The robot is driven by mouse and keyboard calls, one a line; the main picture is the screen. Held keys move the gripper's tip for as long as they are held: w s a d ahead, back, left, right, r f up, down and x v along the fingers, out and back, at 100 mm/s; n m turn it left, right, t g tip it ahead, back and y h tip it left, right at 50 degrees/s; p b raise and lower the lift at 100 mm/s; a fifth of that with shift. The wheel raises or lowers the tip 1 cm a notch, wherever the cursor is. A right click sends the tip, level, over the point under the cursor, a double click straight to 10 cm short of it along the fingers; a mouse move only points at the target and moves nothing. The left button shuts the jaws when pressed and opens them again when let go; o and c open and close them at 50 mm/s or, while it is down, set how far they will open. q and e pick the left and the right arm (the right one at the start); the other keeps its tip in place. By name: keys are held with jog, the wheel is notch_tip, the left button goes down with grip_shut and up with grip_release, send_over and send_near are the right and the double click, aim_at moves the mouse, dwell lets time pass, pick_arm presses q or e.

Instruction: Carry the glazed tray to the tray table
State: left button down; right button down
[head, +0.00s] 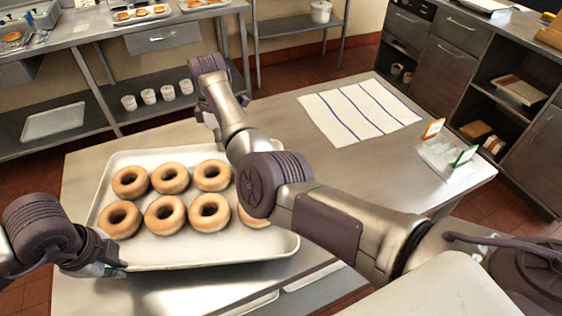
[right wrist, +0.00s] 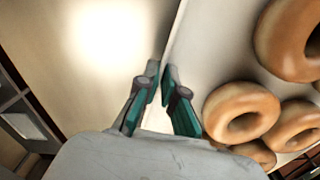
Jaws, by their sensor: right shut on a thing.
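The large pale metal tray (head: 190,254) holds several brown ring doughnuts (head: 165,215) in rows and sits on or just above the left part of a steel table. My left gripper (head: 112,266) is at the tray's near left corner; I cannot tell whether its fingers are shut. My right arm reaches across the tray's right part, and its gripper is hidden in the head view. In the right wrist view my right gripper (right wrist: 161,82) is shut on the tray's rim (right wrist: 179,35), with doughnuts (right wrist: 242,112) to the right. I cannot tell which table is the tray table.
The steel table (head: 270,110) has a striped white cloth (head: 358,111) and a small clear holder with cards (head: 447,155) at right. A back left table (head: 100,22) bears small trays of food, with white cups (head: 149,96) on its lower shelf. Dark cabinets (head: 445,70) stand at right.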

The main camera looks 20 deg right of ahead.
aim_at(134, 280)
pick_arm(q)
jog(key=shift+r, duration=0.1)
pick_arm(e)
jog(key=shift+w+d+r, duration=0.1)
jog(key=shift+d+r, duration=0.1)
pick_arm(q)
jog(key=shift+s, duration=0.1)
pick_arm(e)
jog(key=shift+r, duration=0.1)
jog(key=shift+f, duration=0.25)
